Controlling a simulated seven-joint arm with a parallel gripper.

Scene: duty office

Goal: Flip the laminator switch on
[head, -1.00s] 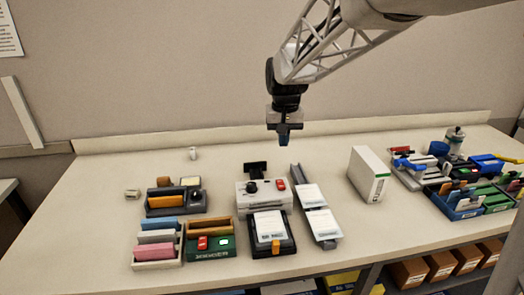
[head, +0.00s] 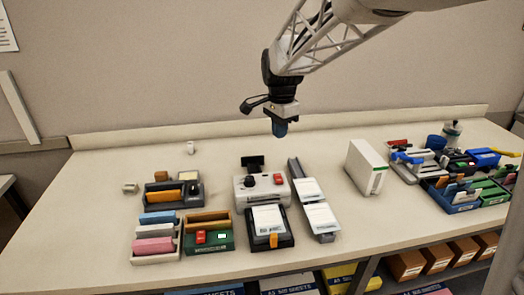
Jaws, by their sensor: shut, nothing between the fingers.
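The laminator (head: 262,198) appears to be the white machine near the middle of the bench, with a black knob (head: 249,182) on its top left. A red switch (head: 278,179) sits on its top right; whether it is on or off is too small to tell. My gripper (head: 280,130) is shut and empty, pointing down. It is in the air above and behind the laminator, apart from the switch.
A black tray (head: 289,241) with a white card stands in front of the laminator. A grey rail (head: 327,237) with white cards is to its right, then a white upright box (head: 368,168). Organisers stand left and far right. The bench's back strip is mostly clear.

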